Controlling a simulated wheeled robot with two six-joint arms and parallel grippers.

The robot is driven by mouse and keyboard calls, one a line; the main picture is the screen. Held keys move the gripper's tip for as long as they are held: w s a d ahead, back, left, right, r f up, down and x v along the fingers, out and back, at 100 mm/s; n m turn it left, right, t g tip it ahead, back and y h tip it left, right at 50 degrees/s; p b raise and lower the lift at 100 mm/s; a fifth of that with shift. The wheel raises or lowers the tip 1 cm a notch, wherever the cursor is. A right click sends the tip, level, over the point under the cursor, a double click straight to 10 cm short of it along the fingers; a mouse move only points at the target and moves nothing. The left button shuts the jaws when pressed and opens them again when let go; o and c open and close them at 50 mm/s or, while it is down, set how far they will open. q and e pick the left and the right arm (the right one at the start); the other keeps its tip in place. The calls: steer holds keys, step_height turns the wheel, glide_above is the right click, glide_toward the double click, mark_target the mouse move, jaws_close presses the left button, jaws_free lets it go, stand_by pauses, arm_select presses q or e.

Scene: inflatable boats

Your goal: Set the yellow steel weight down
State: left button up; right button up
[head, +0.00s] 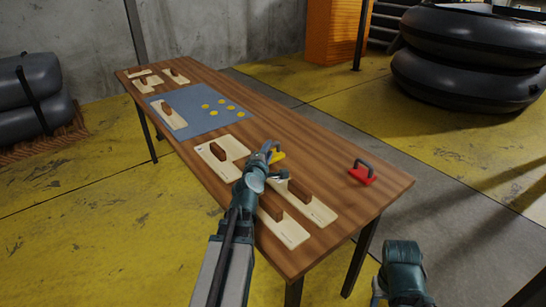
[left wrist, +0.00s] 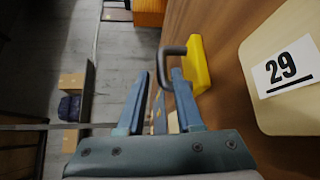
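The yellow steel weight (head: 279,156) is near the middle of the table, partly hidden by my left gripper (head: 270,150). In the left wrist view the weight (left wrist: 199,62) is a yellow slab with a dark bent handle, its slab flat along the wood surface. I cannot tell whether it touches the wood. My left gripper (left wrist: 160,75) has its fingers apart, with the handle's bar between their tips and gaps showing beside it. My right gripper (head: 378,292) is low at the right, off the table's front edge; its fingers are mostly hidden.
The wooden table (head: 340,205) holds a red weight (head: 362,174) with a dark handle at the right. Pale boards with brown grips, one a board (left wrist: 270,70) marked 29, lie around my left gripper. A blue mat (head: 195,120) with yellow discs lies farther back.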

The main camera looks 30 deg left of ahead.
arm_select(q)
steer(key=x, duration=0.4)
steer(key=shift+w+a+f+b, duration=0.1)
steer(key=shift+w+f+b, duration=0.1)
steer(key=shift+b, duration=0.1)
steer(key=shift+s, duration=0.1)
jaws_close()
stand_by(1.0)
